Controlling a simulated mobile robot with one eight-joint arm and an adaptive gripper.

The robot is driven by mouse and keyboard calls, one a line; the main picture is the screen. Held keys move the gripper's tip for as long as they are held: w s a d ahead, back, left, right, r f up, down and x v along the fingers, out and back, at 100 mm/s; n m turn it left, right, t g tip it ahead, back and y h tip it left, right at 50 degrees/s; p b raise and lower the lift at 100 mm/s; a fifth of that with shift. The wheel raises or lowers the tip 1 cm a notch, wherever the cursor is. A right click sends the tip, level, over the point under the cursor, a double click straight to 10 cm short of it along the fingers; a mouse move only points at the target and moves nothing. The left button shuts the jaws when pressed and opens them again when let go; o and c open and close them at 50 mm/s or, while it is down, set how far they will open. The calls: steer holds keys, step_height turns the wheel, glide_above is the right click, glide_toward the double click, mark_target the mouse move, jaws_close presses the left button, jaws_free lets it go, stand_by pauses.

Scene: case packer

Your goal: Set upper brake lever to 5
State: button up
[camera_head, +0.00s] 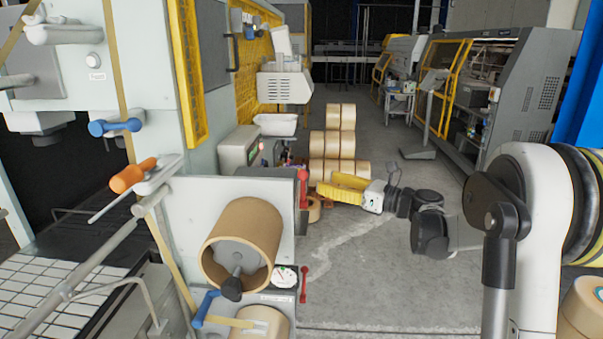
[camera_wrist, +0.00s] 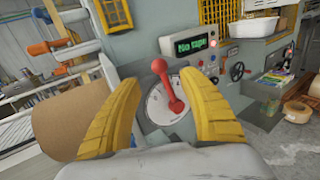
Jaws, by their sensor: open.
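The upper brake lever (camera_head: 303,188) is red and stands on the right edge of the grey panel. In the wrist view a red lever (camera_wrist: 174,92), which looks like this upper one, points up and slightly left over a round white dial (camera_wrist: 158,108). The dial's numbers are too small to read. My gripper (camera_head: 328,186) is open to the right of the upper lever. In the wrist view its yellow fingers (camera_wrist: 160,78) lie on either side of the lever, apart from it. A lower red lever (camera_head: 304,284) has its own white dial (camera_head: 285,275).
A large brown roll (camera_head: 262,225) sits left of the levers; it also shows in the wrist view (camera_wrist: 65,120). A green display (camera_wrist: 192,45) and a black handwheel (camera_wrist: 237,71) are on the machine beyond. Stacked rolls (camera_head: 333,145) stand behind my gripper.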

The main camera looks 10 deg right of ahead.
mark_target(302, 173)
steer(key=x, duration=0.8)
steer(key=shift+w+a, duration=0.3)
jaws_close()
